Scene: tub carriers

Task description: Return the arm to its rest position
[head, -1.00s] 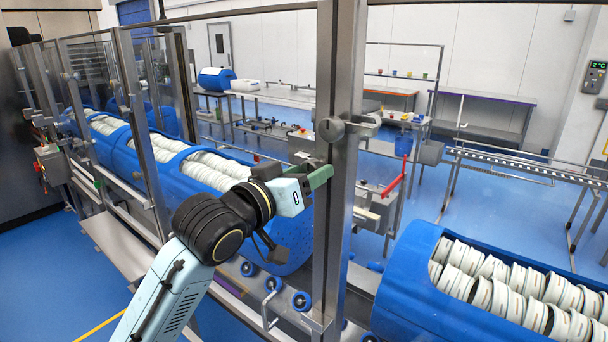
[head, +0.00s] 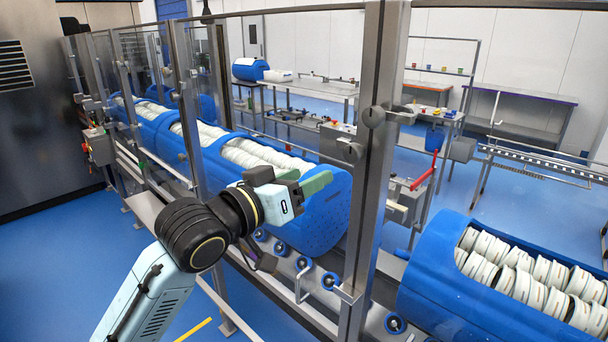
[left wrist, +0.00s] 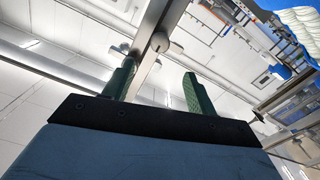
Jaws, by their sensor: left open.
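My left arm comes in from the lower left in the head view. Its gripper (head: 306,182) has green fingers and is open, with nothing between them. It hangs in front of the guard frame, left of the steel post (head: 372,165) and over the front end of a long blue carrier (head: 318,215). In the left wrist view the two green fingers (left wrist: 158,88) stand well apart. The post and its round knob show behind them, and I cannot tell the distance. My right gripper is not in view.
A second blue carrier (head: 440,285) full of white tubs stands at the lower right. A red handle (head: 424,178) sticks up right of the post. Clear panels and posts line the conveyor at left. Blue floor (head: 55,245) is free at the lower left.

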